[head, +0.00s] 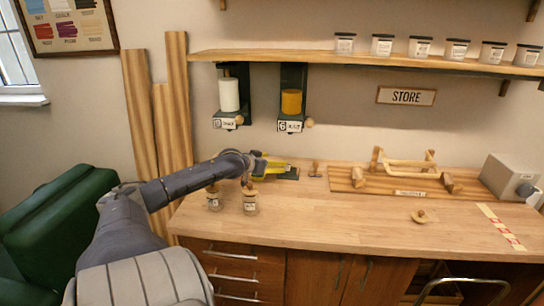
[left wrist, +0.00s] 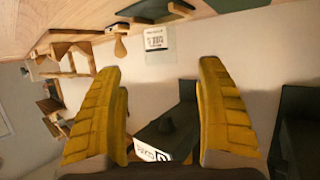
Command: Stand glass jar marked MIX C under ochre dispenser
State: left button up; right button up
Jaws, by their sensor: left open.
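The ochre dispenser (head: 291,102) hangs under the shelf, with a dark pad (head: 292,174) on the bench below it. My left gripper (head: 277,168) is over that pad, fingers apart. In the left wrist view, which is upside down, the open yellow fingers (left wrist: 163,110) have nothing between their tips. Just beyond them is a clear jar-like shape (left wrist: 155,38) with a white label, seemingly at the pad; its lettering is too small to read. Two jars, a left one (head: 214,198) and a right one (head: 250,203), stand left of the pad, labels unreadable. My right gripper is out of view.
A white dispenser (head: 229,95) hangs left of the ochre one. A small wooden stamp-like piece (head: 315,168) stands right of the pad. A wooden rack (head: 405,178) and a grey box (head: 511,177) are at the back right. The bench front is mostly clear.

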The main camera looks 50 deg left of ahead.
pick_arm(q)
jog(key=shift+s+d+r, duration=0.1)
jog(key=shift+s, duration=0.2)
dwell(0.4)
